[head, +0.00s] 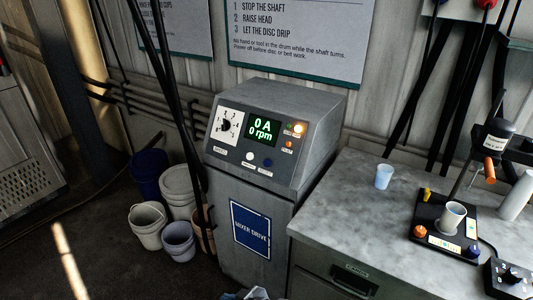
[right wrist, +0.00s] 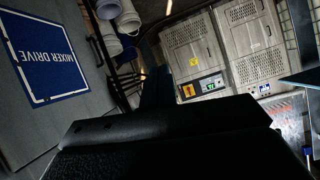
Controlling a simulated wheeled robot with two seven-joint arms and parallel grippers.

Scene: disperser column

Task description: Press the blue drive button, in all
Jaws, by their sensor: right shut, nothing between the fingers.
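The mixer drive cabinet (head: 262,190) stands left of the bench in the head view. Its sloped panel has a blue button (head: 267,162) at the lower right and a white button (head: 250,156) beside it. The display (head: 263,130) reads 0 A and 0 rpm. My right gripper (right wrist: 157,88) shows dark in the right wrist view, shut and empty. The cabinet's blue MIXER DRIVE label (right wrist: 48,52) is at the left there; the buttons are outside that view. Nothing touches the blue button in the head view. My left gripper is not in view.
The grey bench (head: 350,205) at right holds a pale cup (head: 384,176) and a black stand (head: 428,222) with another cup. Buckets (head: 178,238) stand left of the cabinet. Dark hanging cables (head: 185,100) pass along the panel's left side. Space before the panel looks clear.

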